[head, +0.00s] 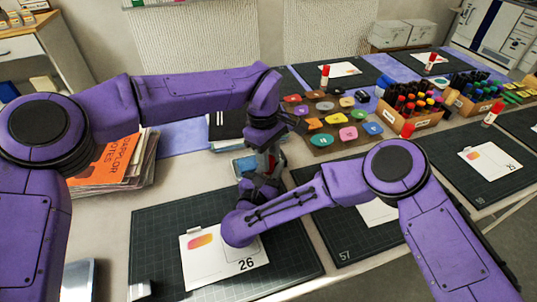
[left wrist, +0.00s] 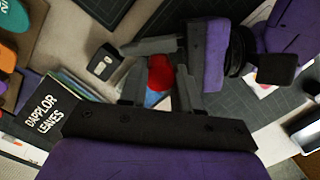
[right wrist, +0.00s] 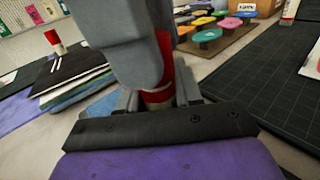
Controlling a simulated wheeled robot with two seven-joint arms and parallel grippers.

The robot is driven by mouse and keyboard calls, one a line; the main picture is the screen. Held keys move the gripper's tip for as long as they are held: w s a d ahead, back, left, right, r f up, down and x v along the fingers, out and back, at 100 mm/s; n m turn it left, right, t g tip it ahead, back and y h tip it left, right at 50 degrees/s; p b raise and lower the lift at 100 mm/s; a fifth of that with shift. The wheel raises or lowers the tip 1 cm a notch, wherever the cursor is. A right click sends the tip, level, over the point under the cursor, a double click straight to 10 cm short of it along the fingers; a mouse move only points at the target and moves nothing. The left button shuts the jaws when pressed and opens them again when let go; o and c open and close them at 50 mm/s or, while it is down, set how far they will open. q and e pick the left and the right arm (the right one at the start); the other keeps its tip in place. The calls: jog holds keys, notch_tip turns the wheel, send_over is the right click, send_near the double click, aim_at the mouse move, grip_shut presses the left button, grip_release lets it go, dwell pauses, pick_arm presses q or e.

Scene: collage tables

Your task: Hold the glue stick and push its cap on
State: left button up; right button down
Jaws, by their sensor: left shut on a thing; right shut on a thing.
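My left gripper (head: 268,154) points down from above and is shut on a red cap (left wrist: 160,72), which shows between its fingers in the left wrist view. My right gripper (head: 264,178) comes in just below it, shut on the glue stick (right wrist: 157,98). In the right wrist view a red part of the stick shows between the right fingers, directly under the left gripper's grey fingers. The two grippers almost touch, one above the other. They hide most of the stick and the joint between stick and cap, so I cannot tell whether the cap is seated.
A dark cutting mat (head: 150,230) with a card (head: 200,270) marked 26 lies in front. Orange and other booklets (head: 105,165) are stacked at left. A wooden board of colored pieces (head: 345,138) and a marker crate (head: 392,120) stand behind. Other red-capped glue sticks (head: 324,77) stand around.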

pick_arm(q)
jog(key=shift+f, duration=0.3)
jog(key=o, duration=1.1)
jog(key=r, duration=0.8)
jog(key=w+a+r, duration=0.1)
jog(key=r, duration=0.3)
pick_arm(e)
jog(key=c, duration=0.7)
grip_release()
pick_arm(q)
jog(key=shift+f+b, duration=0.8)
pick_arm(e)
jog(key=v, duration=1)
jog(key=shift+s, duration=0.25)
